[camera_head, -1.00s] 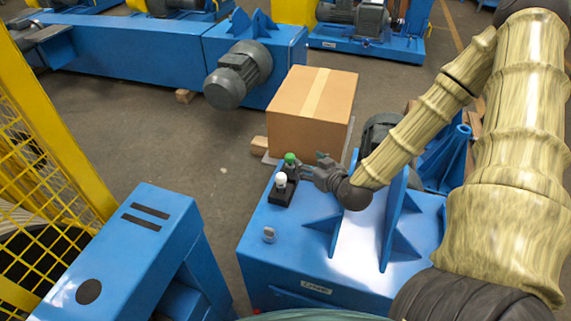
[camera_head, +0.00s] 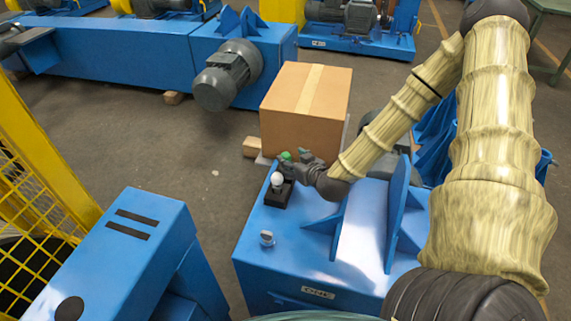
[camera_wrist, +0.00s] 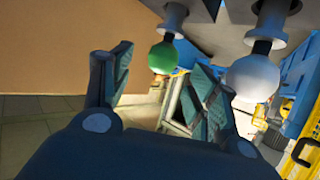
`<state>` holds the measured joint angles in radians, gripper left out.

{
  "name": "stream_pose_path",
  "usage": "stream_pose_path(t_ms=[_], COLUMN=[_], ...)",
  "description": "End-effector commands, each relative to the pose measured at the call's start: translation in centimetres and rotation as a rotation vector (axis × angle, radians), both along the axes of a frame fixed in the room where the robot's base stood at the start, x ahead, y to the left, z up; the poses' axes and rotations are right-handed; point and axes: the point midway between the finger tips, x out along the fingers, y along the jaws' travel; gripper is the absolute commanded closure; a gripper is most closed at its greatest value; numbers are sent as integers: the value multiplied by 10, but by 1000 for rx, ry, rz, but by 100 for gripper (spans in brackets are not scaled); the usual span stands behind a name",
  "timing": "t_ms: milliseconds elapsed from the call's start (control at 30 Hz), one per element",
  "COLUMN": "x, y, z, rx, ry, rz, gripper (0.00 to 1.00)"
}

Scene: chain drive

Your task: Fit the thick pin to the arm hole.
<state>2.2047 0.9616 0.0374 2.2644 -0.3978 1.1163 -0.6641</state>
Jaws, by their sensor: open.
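Two pins with round knobs, one green (camera_head: 286,155) and one white (camera_head: 277,180), stand in a black holder (camera_head: 277,196) at the corner of a blue machine top. Which is the thick one I cannot tell. My gripper (camera_head: 297,157) is open, just right of the green knob. In the wrist view the green knob (camera_wrist: 163,57) shows between the spread fingers of my gripper (camera_wrist: 160,62), and the white knob (camera_wrist: 253,78) lies right of the right finger. I cannot tell whether a finger touches a knob. A dark round hole (camera_head: 70,310) shows on the blue arm (camera_head: 125,262) at lower left.
A cardboard box (camera_head: 305,110) stands close behind the holder. A small grey fitting (camera_head: 267,238) and upright blue plates (camera_head: 398,205) are on the machine top. A yellow mesh guard (camera_head: 38,170) stands at left. Open floor lies between.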

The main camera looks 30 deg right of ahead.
Motion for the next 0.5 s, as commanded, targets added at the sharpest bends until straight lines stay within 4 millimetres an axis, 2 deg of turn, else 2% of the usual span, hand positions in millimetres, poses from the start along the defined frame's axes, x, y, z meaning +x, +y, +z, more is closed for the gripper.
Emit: stream_pose_path(t_ms=[167, 500], x=[8, 39], y=[1, -1], z=[-4, -18], rx=[0, 0], ry=[1, 0], rz=[2, 2], gripper=[41, 41])
